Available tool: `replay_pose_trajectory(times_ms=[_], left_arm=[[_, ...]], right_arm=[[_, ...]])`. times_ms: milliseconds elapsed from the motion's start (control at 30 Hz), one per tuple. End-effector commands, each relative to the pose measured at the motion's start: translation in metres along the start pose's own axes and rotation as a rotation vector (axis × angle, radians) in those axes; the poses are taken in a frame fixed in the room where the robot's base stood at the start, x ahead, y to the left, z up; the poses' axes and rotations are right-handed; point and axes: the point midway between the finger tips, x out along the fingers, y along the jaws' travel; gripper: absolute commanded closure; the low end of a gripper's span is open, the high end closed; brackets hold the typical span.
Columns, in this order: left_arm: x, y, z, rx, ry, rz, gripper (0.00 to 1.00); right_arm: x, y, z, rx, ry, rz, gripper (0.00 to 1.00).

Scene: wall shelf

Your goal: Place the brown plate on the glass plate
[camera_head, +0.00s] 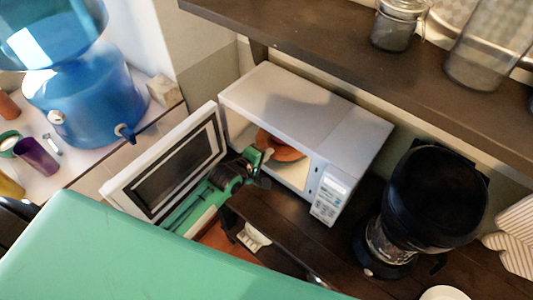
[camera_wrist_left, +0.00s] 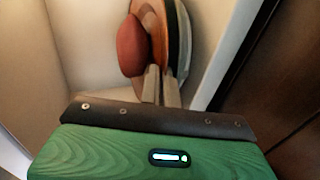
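The brown plate (camera_head: 284,149) is inside the open microwave (camera_head: 335,140). In the left wrist view the brown plate (camera_wrist_left: 158,28) appears edge-on, with a rounded reddish item (camera_wrist_left: 131,46) on it. A grey-dark rim beside it, seemingly the glass plate (camera_wrist_left: 184,42), runs close along the brown plate's underside; I cannot tell whether they touch. My left gripper (camera_head: 266,154) reaches through the microwave opening. In the wrist view its fingers (camera_wrist_left: 161,72) are close together at the brown plate's near rim, apparently closed on it. My right gripper is not seen.
The microwave door (camera_head: 170,165) stands open to the left, close to my left arm. A black coffee maker (camera_head: 425,210) is right of the microwave. A dark shelf (camera_head: 400,70) with glass jars hangs above. A blue water dispenser (camera_head: 85,100) is at the far left.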

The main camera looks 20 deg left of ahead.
Motion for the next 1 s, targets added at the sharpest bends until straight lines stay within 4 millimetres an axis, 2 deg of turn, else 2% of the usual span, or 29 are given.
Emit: replay_pose_trajectory(times_ms=[500, 533, 567, 767, 867, 1000], left_arm=[[0.005, -0.016, 0.001, -0.002, -0.002, -0.009, 1.00], [0.005, -0.018, 0.001, -0.002, -0.002, -0.014, 0.91], [0.005, -0.018, 0.002, -0.002, -0.002, -0.015, 0.88], [0.004, -0.017, 0.002, -0.002, -0.003, -0.018, 0.88], [-0.001, -0.008, 0.001, 0.001, -0.003, -0.018, 0.88], [-0.019, -0.011, 0.002, -0.003, -0.003, -0.017, 0.88]], right_arm=[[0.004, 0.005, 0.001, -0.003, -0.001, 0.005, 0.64], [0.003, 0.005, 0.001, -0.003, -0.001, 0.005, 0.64], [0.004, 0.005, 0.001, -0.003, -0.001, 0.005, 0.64], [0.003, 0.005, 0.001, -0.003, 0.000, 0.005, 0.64], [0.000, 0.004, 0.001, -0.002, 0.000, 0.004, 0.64], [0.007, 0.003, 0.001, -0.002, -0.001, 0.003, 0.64]])
